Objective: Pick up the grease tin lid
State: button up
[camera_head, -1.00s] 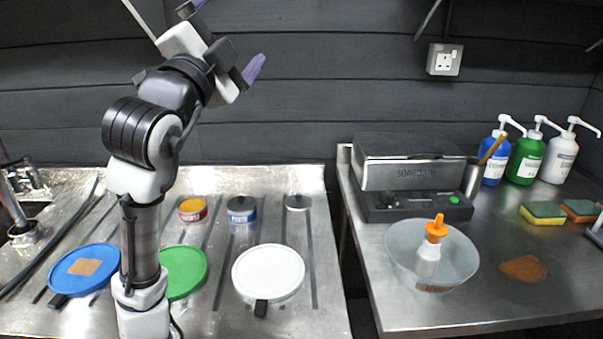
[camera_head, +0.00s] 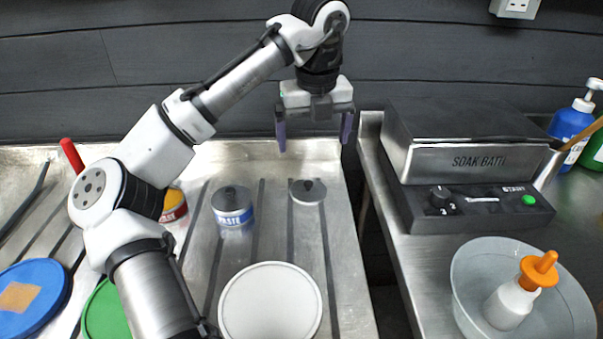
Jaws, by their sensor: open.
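A round grey lid with a dark knob (camera_head: 308,191) lies on the steel counter, right of the tins; no writing shows on it. A red and yellow tin (camera_head: 174,207) is partly hidden behind my arm; its yellow top shows. A blue-banded tin marked PASTE (camera_head: 233,208) stands between them, with a dark knobbed lid on it. My gripper (camera_head: 314,140) is open and empty, fingers pointing down. It hangs above the counter, appearing over the grey lid in the picture and not touching it.
A white round board (camera_head: 270,306), a green one (camera_head: 105,312) and a blue one (camera_head: 32,297) lie in front. A gap splits the counter from the right bench, which holds the soak bath (camera_head: 465,160) and a bowl (camera_head: 470,285) with an orange-topped bottle.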

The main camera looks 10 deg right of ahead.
send_over(309, 183)
jog(key=s, duration=0.2)
jog(key=f, duration=0.8)
jog(key=shift+w+a+f+b, duration=0.15)
jog(key=shift+w+b, duration=0.05)
jog(key=shift+b, duration=0.15)
jog(key=shift+w+f, duration=0.25)
jog(key=shift+f, duration=0.6)
jog(key=shift+w+f, duration=0.3)
jog(key=shift+f, duration=0.6)
jog(key=shift+w+f, duration=0.25)
jog(key=shift+f, duration=0.6)
jog(key=c, duration=1)
jog(key=shift+r, duration=0.1)
jog(key=shift+c, duration=0.2)
